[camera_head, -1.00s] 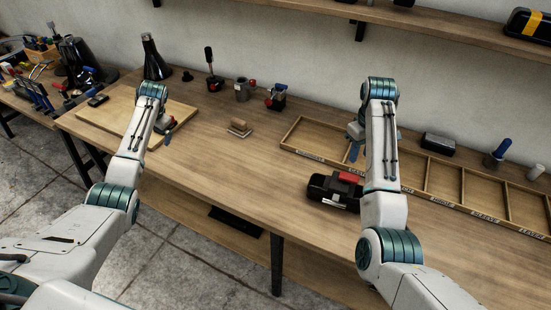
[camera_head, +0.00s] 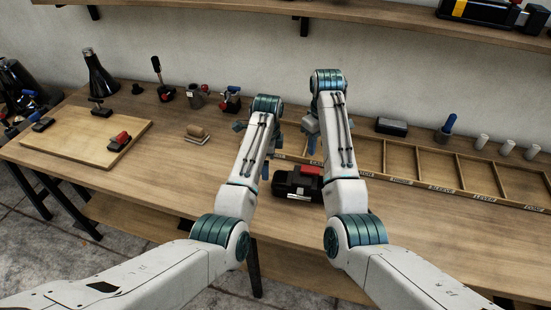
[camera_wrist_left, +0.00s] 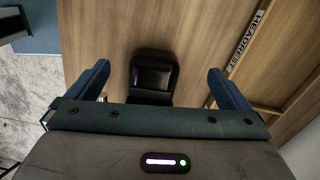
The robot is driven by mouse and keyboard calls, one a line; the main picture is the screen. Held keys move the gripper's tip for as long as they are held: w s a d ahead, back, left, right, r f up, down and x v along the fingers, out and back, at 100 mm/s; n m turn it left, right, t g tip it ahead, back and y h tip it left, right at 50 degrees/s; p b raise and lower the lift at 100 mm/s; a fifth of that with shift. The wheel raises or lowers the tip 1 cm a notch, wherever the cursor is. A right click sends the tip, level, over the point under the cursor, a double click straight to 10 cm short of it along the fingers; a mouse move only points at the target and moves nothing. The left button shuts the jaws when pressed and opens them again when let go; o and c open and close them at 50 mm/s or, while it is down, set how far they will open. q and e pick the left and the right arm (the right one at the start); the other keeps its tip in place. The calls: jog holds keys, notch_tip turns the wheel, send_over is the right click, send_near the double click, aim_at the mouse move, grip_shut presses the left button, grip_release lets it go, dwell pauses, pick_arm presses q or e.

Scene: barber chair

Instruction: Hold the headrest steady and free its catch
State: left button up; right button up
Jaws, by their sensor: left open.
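The headrest, a black block with a red part on top (camera_head: 298,183), lies on the wooden bench near its front edge. In the left wrist view a black padded piece (camera_wrist_left: 153,75), which looks like the headrest, sits between and beyond the fingertips, untouched; no red shows there. My left gripper (camera_head: 252,149) is open and empty, above the bench just left of the headrest; its spread blue fingers show in the left wrist view (camera_wrist_left: 158,72). My right gripper (camera_head: 310,138) hangs behind and above the headrest, over the tray's left end, partly hidden by its own arm; its opening is unclear.
A divided wooden tray (camera_head: 440,186) with labelled compartments runs along the right; one label reads HEADREST in the left wrist view (camera_wrist_left: 247,38). Bottles and tools line the back. The bench left of my left gripper is mostly clear.

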aim_at(275, 176)
pick_arm(q)
jog(key=shift+s+d+r+m, duration=0.1)
jog(key=shift+s+d+m, duration=0.1)
jog(key=shift+d, duration=0.4)
jog(key=shift+s+d+r+m, duration=0.1)
jog(key=shift+d+m, duration=0.1)
jog(key=shift+d, duration=0.35)
jog(key=shift+d+f, duration=0.1)
jog(key=shift+f, duration=0.2)
notch_tip(275, 176, down, 10)
